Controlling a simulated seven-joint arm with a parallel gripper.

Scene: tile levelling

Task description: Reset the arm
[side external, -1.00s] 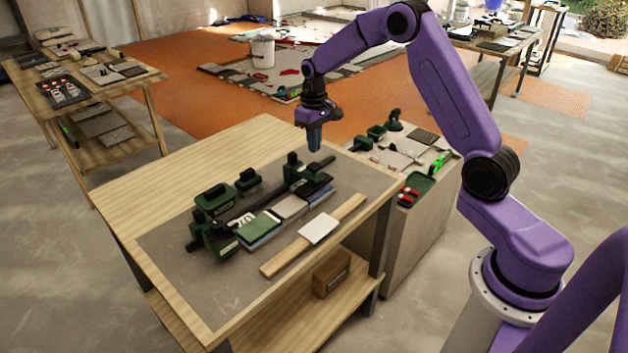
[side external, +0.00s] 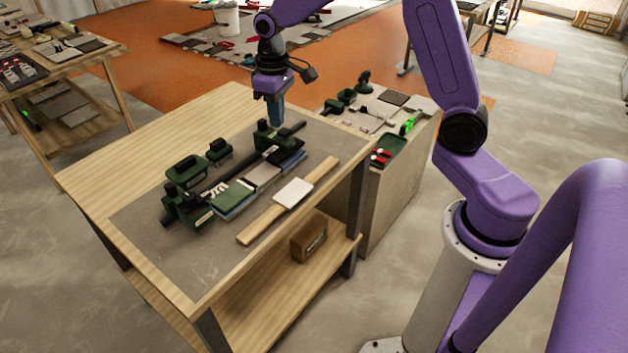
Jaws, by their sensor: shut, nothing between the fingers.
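My gripper (side external: 276,120) points down above the far right part of the workbench (side external: 120,160), close to the far dark green clamp (side external: 268,134). It is shut and empty; I cannot tell the exact gap to the clamp. A row of tiles (side external: 262,174) lies on the grey mat (side external: 190,265) between the far clamp and the near green clamp (side external: 188,208). A long dark bar (side external: 232,176) runs along the row. A white tile (side external: 293,192) lies on a wooden strip (side external: 255,229) in front of the row.
Two green block-shaped tools (side external: 187,168) stand behind the row. A side cabinet (side external: 395,200) at the right holds a green tray (side external: 388,150) and small tools. A cardboard box (side external: 309,238) sits on the bench's lower shelf. The bench's left part is clear.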

